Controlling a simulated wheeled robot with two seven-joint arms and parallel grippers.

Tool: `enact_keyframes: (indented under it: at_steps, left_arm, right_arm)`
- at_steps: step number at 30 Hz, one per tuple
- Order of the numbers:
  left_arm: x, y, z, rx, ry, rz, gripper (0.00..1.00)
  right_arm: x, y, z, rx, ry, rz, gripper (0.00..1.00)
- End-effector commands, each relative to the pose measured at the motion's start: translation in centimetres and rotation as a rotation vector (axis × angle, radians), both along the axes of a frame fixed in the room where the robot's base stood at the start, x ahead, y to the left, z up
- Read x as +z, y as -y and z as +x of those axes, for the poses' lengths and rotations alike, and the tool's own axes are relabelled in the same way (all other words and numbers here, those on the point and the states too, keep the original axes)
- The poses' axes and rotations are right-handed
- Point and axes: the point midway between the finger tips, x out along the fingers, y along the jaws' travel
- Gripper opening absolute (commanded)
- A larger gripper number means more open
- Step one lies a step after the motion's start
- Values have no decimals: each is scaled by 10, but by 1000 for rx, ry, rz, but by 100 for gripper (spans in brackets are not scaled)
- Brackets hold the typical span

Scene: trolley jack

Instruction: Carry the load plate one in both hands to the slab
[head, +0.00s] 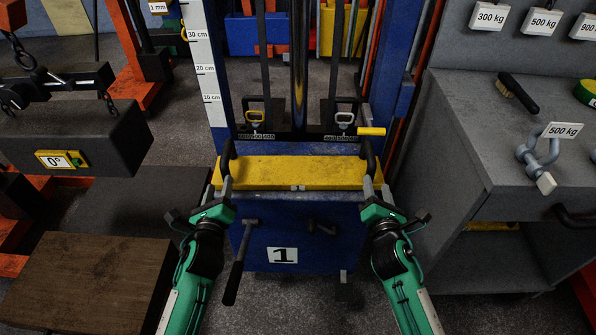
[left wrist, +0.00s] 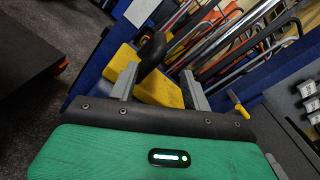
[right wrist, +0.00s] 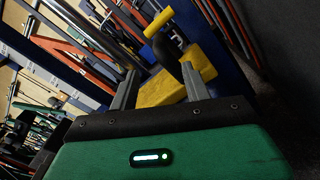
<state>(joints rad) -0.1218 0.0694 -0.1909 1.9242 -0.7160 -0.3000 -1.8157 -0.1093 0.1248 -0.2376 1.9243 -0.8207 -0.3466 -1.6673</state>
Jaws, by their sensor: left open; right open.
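The load plate (head: 295,172) is a worn yellow bar across the front of the blue jack, above a blue panel marked "1" (head: 282,255). A black handle stands at each end, the left one (head: 228,158) and the right one (head: 370,160). My left gripper (head: 225,187) is open at the left handle, which shows between its fingers in the left wrist view (left wrist: 153,55). My right gripper (head: 370,188) is open at the right handle, also between its fingers in the right wrist view (right wrist: 165,50). Contact cannot be told. A brown slab (head: 85,285) lies low at the left.
A grey block marked 0° (head: 85,140) hangs at the left, above the floor. A grey bench (head: 500,130) with a shackle (head: 538,155) and a brush (head: 518,92) stands at the right. The jack's blue posts and a height scale (head: 205,65) rise behind the plate.

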Motion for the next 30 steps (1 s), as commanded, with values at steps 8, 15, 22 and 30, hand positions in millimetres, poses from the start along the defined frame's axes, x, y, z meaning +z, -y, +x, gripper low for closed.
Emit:
enact_keyframes:
  at_steps: [8,15,22,30]
  left_arm:
    - [1,0,45,1,2,-3,49]
    - [1,0,89,2,1,-2,49]
    - [1,0,120,1,0,-3,49]
    - [1,0,131,1,1,-2,49]
  right_arm:
    - [1,0,45,-1,2,3,49]
    - [1,0,89,-2,1,4,49]
    - [1,1,120,-1,0,3,49]
    - [0,0,131,0,0,3,49]
